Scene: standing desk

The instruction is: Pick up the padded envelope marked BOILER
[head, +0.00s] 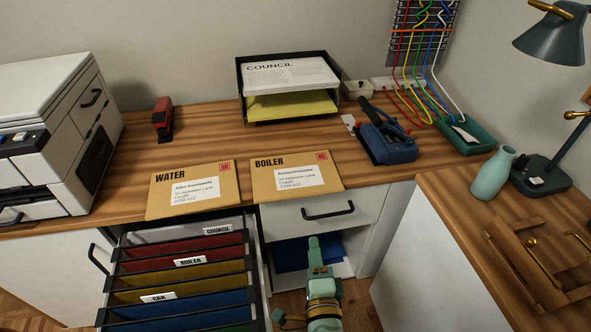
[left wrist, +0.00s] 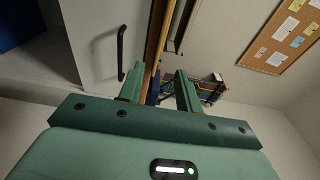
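The padded envelope marked BOILER (head: 269,185) lies flat on the wooden desk in the head view, its near edge at the desk's front edge above a closed drawer. A similar envelope marked WATER (head: 168,203) lies to its left. My left gripper (head: 315,242) is in front of the desk, below and apart from the BOILER envelope. In the left wrist view my left gripper (left wrist: 158,80) has its two green fingers spread, with nothing held between them. The BOILER envelope cannot be made out clearly there. My right gripper is not in view.
An open file drawer with coloured folders (head: 180,280) juts out at left. The closed drawer's black handle (head: 328,211) also shows in the left wrist view (left wrist: 121,52). A paper tray (head: 288,112), blue stapler-like tool (head: 388,148) and printer (head: 50,130) stand on the desk.

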